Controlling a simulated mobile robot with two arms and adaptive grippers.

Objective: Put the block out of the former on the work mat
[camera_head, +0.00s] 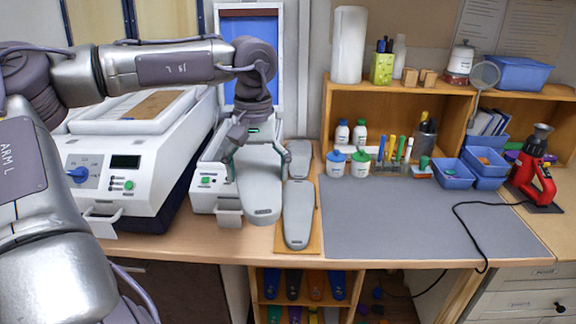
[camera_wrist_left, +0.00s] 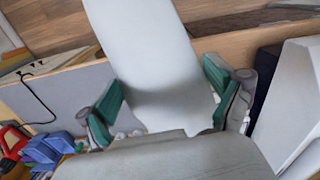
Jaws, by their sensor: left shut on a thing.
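My left gripper (camera_head: 258,160) is shut on a grey sole-shaped block (camera_head: 260,192), its fingers on the two sides. The block's rounded end points toward the front and overlaps the front of the white former (camera_head: 206,182) in the head view; any gap beneath it is hard to judge. The former's blue-framed lid stands open behind. In the left wrist view the green fingertips (camera_wrist_left: 163,90) flank the pale block (camera_wrist_left: 155,45); a grey surface at the bottom is unclear. My right gripper is not in view.
Two similar grey blocks (camera_head: 298,215) lie on a wooden board between former and mat. A larger white machine (camera_head: 130,175) stands left. Jars (camera_head: 337,164), pens and blue bins (camera_head: 453,173) line the mat's back. A red tool (camera_head: 532,180) and black cable (camera_head: 465,215) are right.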

